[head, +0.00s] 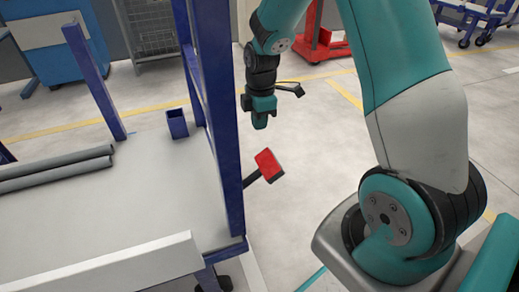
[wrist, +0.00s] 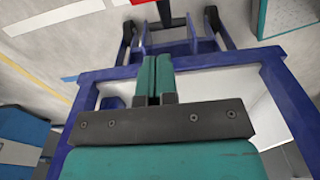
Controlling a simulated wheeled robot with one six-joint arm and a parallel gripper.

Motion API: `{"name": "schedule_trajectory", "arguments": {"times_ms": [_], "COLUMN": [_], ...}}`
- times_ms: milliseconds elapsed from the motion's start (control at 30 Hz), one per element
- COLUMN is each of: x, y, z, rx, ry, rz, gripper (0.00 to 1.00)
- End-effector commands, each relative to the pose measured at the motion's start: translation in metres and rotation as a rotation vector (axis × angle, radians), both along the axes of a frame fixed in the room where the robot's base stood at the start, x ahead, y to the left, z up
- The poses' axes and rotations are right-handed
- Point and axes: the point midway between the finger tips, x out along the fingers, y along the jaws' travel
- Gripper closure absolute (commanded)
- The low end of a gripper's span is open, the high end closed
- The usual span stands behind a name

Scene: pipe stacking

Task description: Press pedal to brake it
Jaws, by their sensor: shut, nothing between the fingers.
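The pedal (head: 269,165) has a red pad on a short dark lever and sticks out from the right side of the blue-framed cart (head: 226,120). My gripper (head: 260,122) points down, above the pedal in the head picture, with a visible gap between them. In the wrist view my gripper's teal fingers (wrist: 154,75) are together and empty. A red patch (wrist: 190,12) is cut off at the top edge of the wrist view; I cannot tell for sure whether it is the pedal.
Grey pipes (head: 55,168) lie on the cart's pale deck (head: 120,215) at the left. A blue post (head: 94,80) stands at the deck's far side. A red wheeled stand (head: 318,45) is farther back. The floor right of the pedal is clear up to my arm.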

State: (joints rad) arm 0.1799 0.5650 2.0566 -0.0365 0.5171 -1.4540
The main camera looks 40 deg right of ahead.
Motion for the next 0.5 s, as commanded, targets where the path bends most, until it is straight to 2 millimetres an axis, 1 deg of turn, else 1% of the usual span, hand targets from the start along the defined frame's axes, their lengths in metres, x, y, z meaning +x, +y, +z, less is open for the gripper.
{"name": "schedule_trajectory", "arguments": {"times_ms": [200,300,367,467,500], "x": [0.001,0.001,0.001,0.000,0.000], "y": [0.003,0.003,0.003,0.002,0.002], "z": [0.000,-0.003,-0.008,-0.023,-0.031], "rx": [0.000,0.000,0.000,0.000,0.001], "ry": [0.000,0.000,0.001,0.001,0.003], "rz": [0.004,0.003,0.002,0.001,0.001], "gripper": [1.00,1.00,1.00,1.00,1.00]}}
